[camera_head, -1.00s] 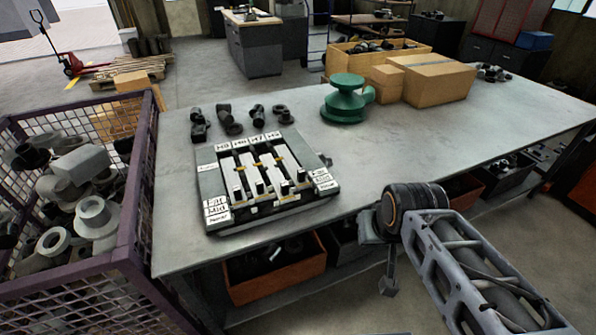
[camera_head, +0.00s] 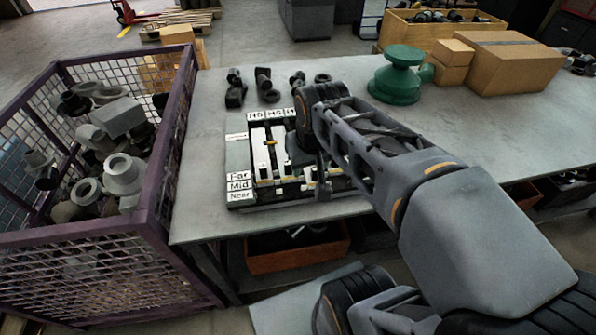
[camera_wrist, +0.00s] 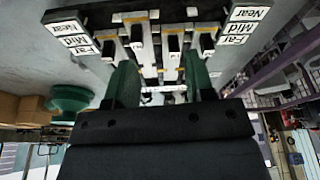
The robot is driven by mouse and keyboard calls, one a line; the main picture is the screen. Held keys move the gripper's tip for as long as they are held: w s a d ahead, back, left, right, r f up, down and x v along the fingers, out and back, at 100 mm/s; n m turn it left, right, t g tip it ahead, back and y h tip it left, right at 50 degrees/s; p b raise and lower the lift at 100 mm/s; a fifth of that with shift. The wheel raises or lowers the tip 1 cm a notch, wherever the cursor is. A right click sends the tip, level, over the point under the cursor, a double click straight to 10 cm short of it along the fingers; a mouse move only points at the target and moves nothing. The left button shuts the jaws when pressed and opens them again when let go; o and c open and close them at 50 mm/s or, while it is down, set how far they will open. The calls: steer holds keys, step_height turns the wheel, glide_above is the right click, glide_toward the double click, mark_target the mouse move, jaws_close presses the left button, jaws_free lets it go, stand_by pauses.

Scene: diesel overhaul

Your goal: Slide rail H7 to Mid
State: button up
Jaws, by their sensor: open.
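The rail fixture (camera_head: 240,197) lies on the bench, with several pale slides under black knobs and Far, Mid and Near tags along its left side. My arm covers its right part in the head view, and I cannot read which rail is H7. In the wrist view the fixture (camera_wrist: 90,20) appears upside down, its tags at both sides and several black knobs in a row. My gripper (camera_wrist: 163,75) is open, its green fingers apart over the middle rails. A white label strip shows between the fingers. No knob is clearly between the fingers; contact cannot be told.
Dark fittings (camera_head: 265,85) stand behind the fixture. A green housing (camera_head: 400,75) and cardboard boxes (camera_head: 510,62) are farther right on the bench. A purple mesh crate (camera_head: 165,200) of pipe parts stands at the left. Clear bench top lies right of my arm.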

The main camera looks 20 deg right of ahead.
mark_target(315, 167)
steer(key=w+d+m+g+b, duration=0.1)
steer(key=w+d+g+b, duration=0.2)
steer(key=w+d, duration=0.35)
steer(key=f, duration=1.3)
steer(key=shift+w+a, duration=0.35)
steer(key=shift+a, duration=0.05)
steer(key=shift+c, duration=0.2)
jaws_close()
